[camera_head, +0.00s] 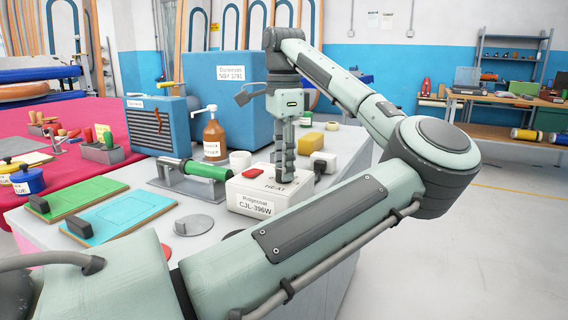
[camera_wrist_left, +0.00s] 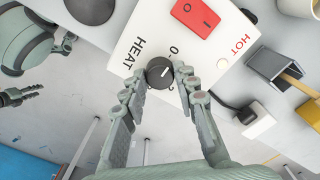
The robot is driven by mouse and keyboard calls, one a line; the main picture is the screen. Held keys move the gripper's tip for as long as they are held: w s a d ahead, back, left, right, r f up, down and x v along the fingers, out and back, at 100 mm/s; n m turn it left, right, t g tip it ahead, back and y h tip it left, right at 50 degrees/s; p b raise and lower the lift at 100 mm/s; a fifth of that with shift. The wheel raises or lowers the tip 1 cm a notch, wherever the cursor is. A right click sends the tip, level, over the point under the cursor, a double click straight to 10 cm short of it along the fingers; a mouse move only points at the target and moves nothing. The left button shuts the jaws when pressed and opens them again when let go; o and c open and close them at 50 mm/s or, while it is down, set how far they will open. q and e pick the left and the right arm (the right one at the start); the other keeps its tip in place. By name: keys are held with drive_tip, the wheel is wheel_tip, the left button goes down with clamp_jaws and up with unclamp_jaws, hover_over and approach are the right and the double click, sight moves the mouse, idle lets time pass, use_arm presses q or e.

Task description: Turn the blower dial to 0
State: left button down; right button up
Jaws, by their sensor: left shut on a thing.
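The blower base unit (camera_head: 253,208) is a white box labelled Ridgecoat CJL-396W on the grey table, with a red switch (camera_head: 253,173) on top. In the left wrist view its white top (camera_wrist_left: 140,28) carries the words HEAT and HOT and the red switch (camera_wrist_left: 198,17). The round black dial (camera_wrist_left: 160,72) has a white pointer mark; a printed 0 is just above it in that view. My left gripper (camera_head: 284,178) points down over the box, its fingers shut on the dial's sides; they hide the dial in the head view. Part of my right gripper (camera_wrist_left: 20,95) shows at the left wrist view's left edge.
A green-handled tool (camera_head: 205,170) lies on a stand behind the box. A brown pump bottle (camera_head: 214,136), white cup (camera_head: 240,159), yellow block (camera_head: 310,142) and blue cabinet (camera_head: 228,88) stand nearby. Green (camera_head: 85,196) and turquoise (camera_head: 120,212) boards lie left. Floor at right is clear.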

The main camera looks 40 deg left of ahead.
use_arm(q)
drive_tip(key=c, duration=1.2)
unclamp_jaws()
drive_tip(key=shift+o, duration=0.2)
drive_tip(key=shift+r, duration=0.1)
wheel_tip(320, 180, up, 12)
